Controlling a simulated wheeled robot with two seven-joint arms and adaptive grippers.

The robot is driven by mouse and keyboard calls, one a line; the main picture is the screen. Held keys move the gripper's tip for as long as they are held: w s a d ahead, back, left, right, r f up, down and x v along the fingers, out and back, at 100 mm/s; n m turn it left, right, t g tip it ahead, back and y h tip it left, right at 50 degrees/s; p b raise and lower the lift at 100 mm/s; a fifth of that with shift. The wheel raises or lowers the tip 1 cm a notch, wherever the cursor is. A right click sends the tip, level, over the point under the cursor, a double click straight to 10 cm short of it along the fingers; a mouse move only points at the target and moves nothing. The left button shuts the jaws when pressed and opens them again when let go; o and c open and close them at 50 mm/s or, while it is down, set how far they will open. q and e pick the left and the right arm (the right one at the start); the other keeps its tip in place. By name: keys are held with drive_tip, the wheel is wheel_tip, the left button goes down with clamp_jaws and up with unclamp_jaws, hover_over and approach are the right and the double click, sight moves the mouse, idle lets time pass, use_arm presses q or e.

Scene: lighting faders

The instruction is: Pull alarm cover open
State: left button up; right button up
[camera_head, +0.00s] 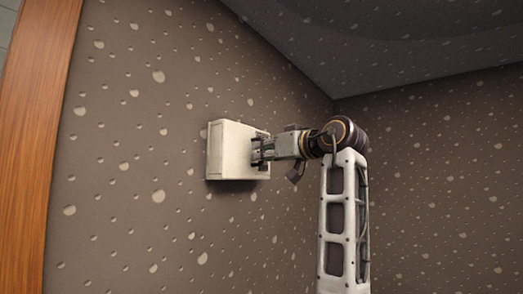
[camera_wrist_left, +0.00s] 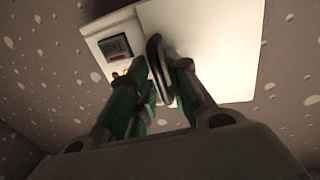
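The alarm box (camera_head: 232,150) is a white, shallow box mounted on the speckled wall in the head view. My left gripper (camera_head: 262,151) is at its right-hand face. In the left wrist view, the box's broad white cover (camera_wrist_left: 215,45) carries a dark, rounded handle (camera_wrist_left: 156,68). My left gripper (camera_wrist_left: 160,75) has one finger on each side of this handle and appears closed on it. The cover looks flush with the box in the head view; any small gap is hidden. My right gripper is out of view.
A narrow panel with a small dark display (camera_wrist_left: 115,46) and a yellow spot sits beside the handle. A wooden strip (camera_head: 38,140) runs along the left of the head view. The wall around the box is bare, and another wall (camera_head: 440,180) stands on the right.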

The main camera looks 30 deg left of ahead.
use_arm(q)
drive_tip(key=shift+w+a, duration=0.15)
drive_tip(key=shift+a, duration=0.3)
drive_tip(key=shift+c, duration=0.3)
clamp_jaws()
drive_tip(key=shift+a, duration=0.1)
